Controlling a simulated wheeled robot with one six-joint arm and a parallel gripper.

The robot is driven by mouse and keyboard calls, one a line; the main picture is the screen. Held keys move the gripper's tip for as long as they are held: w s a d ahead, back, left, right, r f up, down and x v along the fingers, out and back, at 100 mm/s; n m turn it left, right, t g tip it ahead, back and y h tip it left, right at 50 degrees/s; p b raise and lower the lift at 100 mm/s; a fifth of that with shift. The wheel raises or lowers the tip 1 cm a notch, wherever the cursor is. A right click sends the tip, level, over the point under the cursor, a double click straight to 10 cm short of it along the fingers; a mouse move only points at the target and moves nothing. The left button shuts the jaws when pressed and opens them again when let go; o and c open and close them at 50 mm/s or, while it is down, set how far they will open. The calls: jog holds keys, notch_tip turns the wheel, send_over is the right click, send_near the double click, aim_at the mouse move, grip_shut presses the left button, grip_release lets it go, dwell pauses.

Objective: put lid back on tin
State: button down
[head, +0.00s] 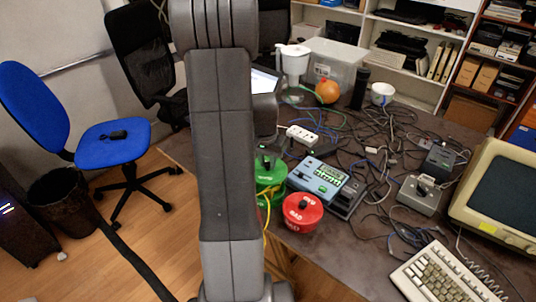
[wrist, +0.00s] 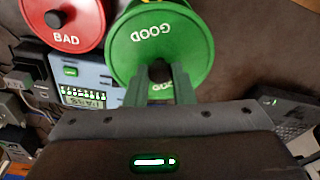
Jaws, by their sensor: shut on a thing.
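A green lid marked GOOD (wrist: 152,34) fills the upper middle of the wrist view. In the head view the green lid (head: 268,176) shows beside my arm, over a green tin body (head: 272,198). My arm hides their left part. I cannot tell whether the lid sits on the tin or hangs just above it.
A red tin marked BAD (head: 302,212) stands close by at the front right; it also shows in the wrist view (wrist: 66,38). A blue meter (head: 320,180) lies just behind. Cables, a keyboard (head: 445,275) and a monitor (head: 500,195) crowd the right side.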

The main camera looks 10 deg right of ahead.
aim_at(267, 171)
jog(key=shift+s+a+f+b, duration=0.1)
jog(key=shift+s+f+b, duration=0.15)
jog(key=shift+f, duration=0.2)
jog(key=shift+w+f+b, duration=0.1)
jog(key=shift+f+b, duration=1.85)
jog(key=shift+f, duration=0.75)
jog(key=shift+f+b, duration=0.15)
jog(key=shift+b, duration=0.35)
jog(key=c, duration=0.7)
grip_release()
jog(key=shift+r, duration=0.2)
